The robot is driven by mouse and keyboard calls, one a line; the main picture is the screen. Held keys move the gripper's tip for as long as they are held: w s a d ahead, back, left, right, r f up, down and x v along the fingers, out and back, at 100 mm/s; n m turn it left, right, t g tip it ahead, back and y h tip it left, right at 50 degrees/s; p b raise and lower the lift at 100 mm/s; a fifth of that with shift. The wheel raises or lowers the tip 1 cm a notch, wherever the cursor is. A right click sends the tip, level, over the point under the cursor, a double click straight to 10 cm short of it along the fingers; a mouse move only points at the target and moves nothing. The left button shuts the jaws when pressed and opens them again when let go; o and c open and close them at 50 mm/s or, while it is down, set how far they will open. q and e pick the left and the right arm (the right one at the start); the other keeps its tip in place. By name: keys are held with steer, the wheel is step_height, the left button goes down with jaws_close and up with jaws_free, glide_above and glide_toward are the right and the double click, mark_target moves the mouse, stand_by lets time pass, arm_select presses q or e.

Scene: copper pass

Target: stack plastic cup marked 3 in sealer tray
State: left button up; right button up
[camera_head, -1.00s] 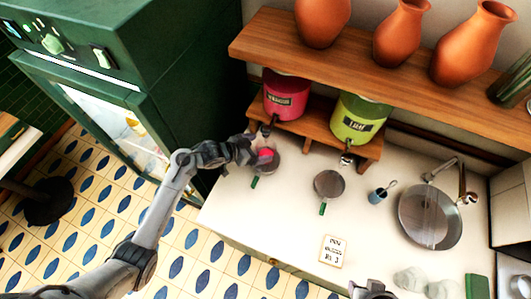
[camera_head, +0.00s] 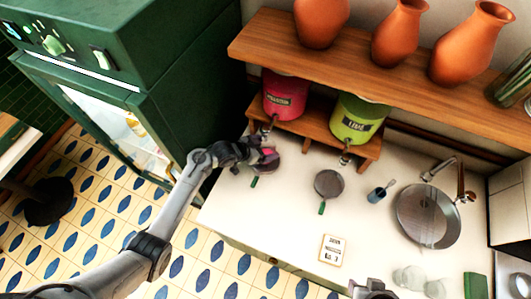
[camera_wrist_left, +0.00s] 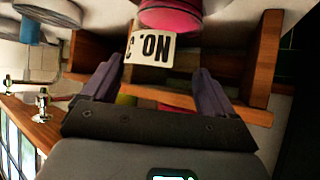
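A clear plastic cup with pink contents (camera_wrist_left: 170,17) and a white "NO. 3" label (camera_wrist_left: 150,47) is between the fingers of my left gripper (camera_wrist_left: 155,85). The wrist view shows it upside down, and the fingers appear to press on its sides. In the head view my left gripper (camera_head: 258,156) is below the pink dispenser (camera_head: 286,97), with the cup's pink contents (camera_head: 268,153) at its fingertips, over a round dark pan with a green handle (camera_head: 268,167). My right gripper (camera_head: 371,288) is cut off at the bottom edge. I cannot identify the sealer tray with certainty.
A lime dispenser (camera_head: 358,118) stands right of the pink one on a wooden stand (camera_head: 318,130). The counter's front left is bare.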

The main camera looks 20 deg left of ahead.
arm_select(q)
steer(key=c, duration=0.5)
steer(key=shift+r, duration=0.2)
steer(key=s+a+r+b, duration=0.2)
steer(key=s+a+r, duration=0.1)
steer(key=s+a, duration=0.7)
steer(key=shift+s, duration=2.2)
steer(key=shift+s+a+r, duration=0.1)
steer(key=shift+a, duration=0.1)
